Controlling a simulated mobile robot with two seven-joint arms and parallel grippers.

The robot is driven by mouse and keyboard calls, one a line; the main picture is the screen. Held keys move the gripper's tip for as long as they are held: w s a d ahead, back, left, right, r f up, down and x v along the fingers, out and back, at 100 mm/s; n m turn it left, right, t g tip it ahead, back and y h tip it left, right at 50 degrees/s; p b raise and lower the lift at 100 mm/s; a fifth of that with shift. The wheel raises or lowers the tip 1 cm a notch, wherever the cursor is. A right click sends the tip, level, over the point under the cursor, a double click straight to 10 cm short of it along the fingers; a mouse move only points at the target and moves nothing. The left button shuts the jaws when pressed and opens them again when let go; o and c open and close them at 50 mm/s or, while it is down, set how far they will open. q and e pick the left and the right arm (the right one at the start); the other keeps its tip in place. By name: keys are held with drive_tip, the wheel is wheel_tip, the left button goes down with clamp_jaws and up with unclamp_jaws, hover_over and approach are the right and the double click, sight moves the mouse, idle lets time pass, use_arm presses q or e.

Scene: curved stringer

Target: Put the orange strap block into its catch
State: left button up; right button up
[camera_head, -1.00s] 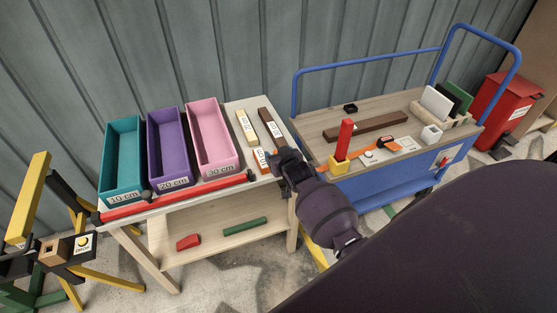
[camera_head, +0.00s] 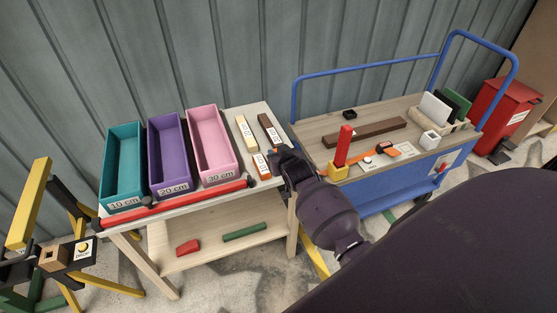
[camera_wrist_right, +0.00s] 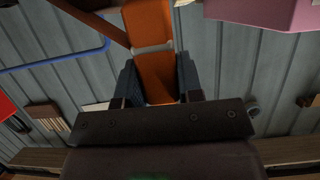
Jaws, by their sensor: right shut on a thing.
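My right gripper (camera_head: 283,160) is at the right end of the small table, its tips largely hidden in the head view. In the right wrist view, my right gripper (camera_wrist_right: 155,80) is shut on an orange block (camera_wrist_right: 158,78). More orange with a white band shows beyond the fingers; I cannot tell whether it is all one piece. In the head view, a labelled orange piece (camera_head: 261,165) lies just left of the gripper. I cannot tell which part is the catch. My left gripper is not in view.
Teal (camera_head: 123,190), purple (camera_head: 168,170) and pink (camera_head: 211,150) trays stand on the table, with a red bar (camera_head: 180,199) along its front. A yellow holder (camera_head: 338,172) with a red upright and a brown plank (camera_head: 366,133) are on the cart. A yellow-legged stand is at left.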

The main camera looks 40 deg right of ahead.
wheel_tip(320, 180, up, 17)
drive_tip(key=p, duration=0.2)
drive_tip(key=shift+f, duration=0.1)
drive_tip(key=s+a+r+n+y, duration=0.2)
drive_tip(key=s+a+r+y, duration=0.1)
drive_tip(key=s+a, duration=0.9)
drive_tip(key=a, duration=0.5)
drive_tip(key=shift+s+n+t, duration=0.3)
drive_tip(key=shift+s, duration=0.05)
drive_tip(key=shift+a, duration=0.1)
